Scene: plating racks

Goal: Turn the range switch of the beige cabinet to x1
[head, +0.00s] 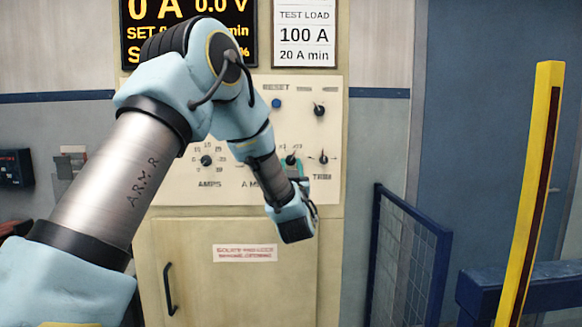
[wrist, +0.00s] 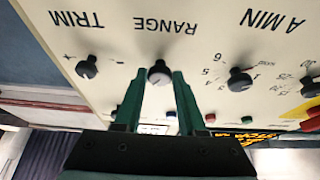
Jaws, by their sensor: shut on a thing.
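The beige cabinet (head: 335,200) stands ahead with a pale control panel. Its range switch (wrist: 159,72) is a small round knob by the upside-down RANGE label in the wrist view. In the head view the range switch (head: 291,159) shows just beyond my gripper (head: 297,166). My gripper's green fingers (wrist: 158,78) are shut on the knob, one on each side. I cannot read the scale marks around it or tell where its pointer stands. The TRIM knob (wrist: 87,67) and the A MIN knob (wrist: 240,79) are on either side, apart from the fingers.
A blue RESET button (head: 277,103) and another knob (head: 319,109) sit higher on the panel. The AMPS knob (head: 206,160) is at left. A TEST LOAD sign (head: 305,35) reads 100 A, 20 A min. A blue mesh guard (head: 405,260) and yellow post (head: 533,190) stand at right.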

